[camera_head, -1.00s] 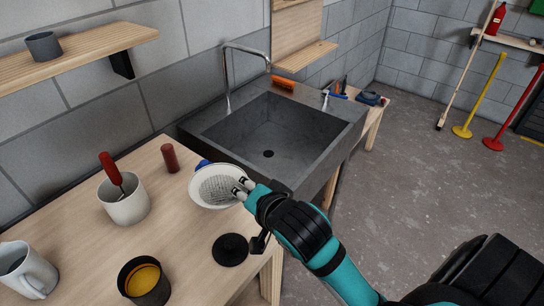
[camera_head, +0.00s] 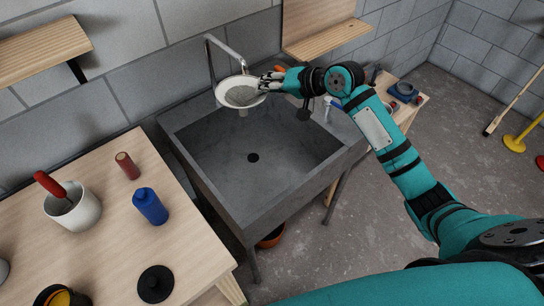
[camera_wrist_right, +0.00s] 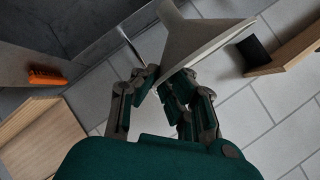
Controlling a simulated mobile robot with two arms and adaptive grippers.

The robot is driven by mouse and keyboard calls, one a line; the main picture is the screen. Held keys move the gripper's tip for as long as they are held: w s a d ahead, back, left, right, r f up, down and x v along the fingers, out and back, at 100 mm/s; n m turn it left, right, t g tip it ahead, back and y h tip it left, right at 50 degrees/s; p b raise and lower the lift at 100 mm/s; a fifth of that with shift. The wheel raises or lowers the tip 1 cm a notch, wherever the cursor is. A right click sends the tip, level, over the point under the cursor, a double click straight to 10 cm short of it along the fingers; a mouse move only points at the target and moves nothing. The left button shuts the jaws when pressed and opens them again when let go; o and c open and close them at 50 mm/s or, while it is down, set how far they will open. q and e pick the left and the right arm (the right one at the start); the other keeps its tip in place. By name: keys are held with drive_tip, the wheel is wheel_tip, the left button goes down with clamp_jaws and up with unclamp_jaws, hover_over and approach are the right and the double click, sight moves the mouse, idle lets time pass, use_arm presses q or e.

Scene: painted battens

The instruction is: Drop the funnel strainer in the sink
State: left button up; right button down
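The funnel strainer (camera_head: 240,93) is a white cone with a grey mesh inside. My right gripper (camera_head: 268,84) is shut on its right rim and holds it above the back part of the sink, near the faucet. The strainer also shows in the right wrist view (camera_wrist_right: 192,45), between the fingertips (camera_wrist_right: 163,82). The dark grey sink (camera_head: 215,190) stands below it, with an empty basin and a round drain hole. My left gripper is not in view.
The faucet (camera_head: 211,68) rises behind the strainer, close to it. The wooden table (camera_head: 115,235) at left bears a blue bottle (camera_head: 150,206), a red cylinder (camera_head: 127,166), a white mug (camera_head: 78,210) and a black lid (camera_head: 155,284). A wooden shelf (camera_head: 325,40) hangs behind.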

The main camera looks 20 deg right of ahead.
drive_tip(key=w+d+r+p, duration=0.1)
drive_tip(key=w+d+r, duration=0.15)
drive_tip(key=r, duration=0.25)
drive_tip(key=w+d+r+p, duration=0.1)
drive_tip(key=w+d+r, duration=0.15)
drive_tip(key=r, duration=0.35)
use_arm(q)
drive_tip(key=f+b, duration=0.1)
drive_tip(key=b, duration=0.2)
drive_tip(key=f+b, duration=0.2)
drive_tip(key=b, duration=0.1)
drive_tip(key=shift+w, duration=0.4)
use_arm(e)
drive_tip(key=shift+n+g, duration=0.3)
drive_tip(key=f, duration=0.4)
drive_tip(key=d+f, duration=0.1)
drive_tip(key=shift+f, duration=0.4)
drive_tip(key=c, duration=2)
unclamp_jaws()
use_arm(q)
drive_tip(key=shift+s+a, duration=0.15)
use_arm(e)
drive_tip(key=o, duration=0.6)
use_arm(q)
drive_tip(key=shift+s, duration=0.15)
use_arm(e)
drive_tip(key=shift+s, duration=0.1)
